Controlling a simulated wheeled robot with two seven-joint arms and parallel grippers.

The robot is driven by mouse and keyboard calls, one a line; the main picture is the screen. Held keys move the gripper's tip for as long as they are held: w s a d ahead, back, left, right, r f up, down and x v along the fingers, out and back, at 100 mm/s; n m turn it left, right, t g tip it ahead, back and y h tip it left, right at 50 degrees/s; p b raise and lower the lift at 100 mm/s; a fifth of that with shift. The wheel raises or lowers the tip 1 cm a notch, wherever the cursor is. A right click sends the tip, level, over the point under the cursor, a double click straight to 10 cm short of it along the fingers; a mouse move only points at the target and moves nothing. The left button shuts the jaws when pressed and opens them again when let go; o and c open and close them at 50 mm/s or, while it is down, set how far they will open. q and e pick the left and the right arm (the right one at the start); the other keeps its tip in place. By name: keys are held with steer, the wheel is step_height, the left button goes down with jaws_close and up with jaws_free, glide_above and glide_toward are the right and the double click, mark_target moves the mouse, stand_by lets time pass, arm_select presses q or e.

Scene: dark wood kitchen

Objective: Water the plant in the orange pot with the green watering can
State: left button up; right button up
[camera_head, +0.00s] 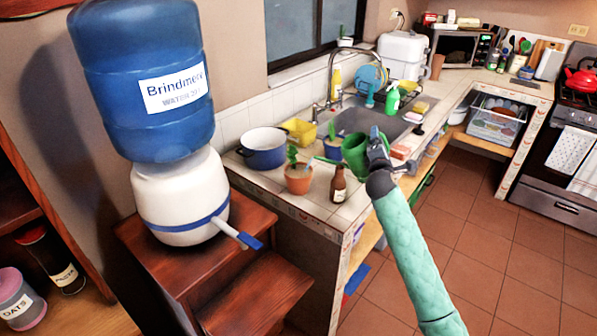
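The green watering can (356,153) is at the counter's front edge, beside the sink. My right gripper (376,146) is at the can's right side and appears shut on its handle. The fingers are small and partly hidden. My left gripper is out of view.
A brown bottle (338,186) stands between the orange pot and my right arm. A blue pot with a plant (332,150) is behind, close to the can. A blue-white cooking pot (263,148) stands at left. A large water dispenser (180,195) fills the left foreground.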

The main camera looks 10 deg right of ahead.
steer(key=shift+a+r, duration=0.1)
steer(key=shift+r, duration=0.05)
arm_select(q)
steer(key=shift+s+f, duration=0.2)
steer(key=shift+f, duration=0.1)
arm_select(e)
steer(key=shift+a+r, duration=0.1)
stand_by(0.4)
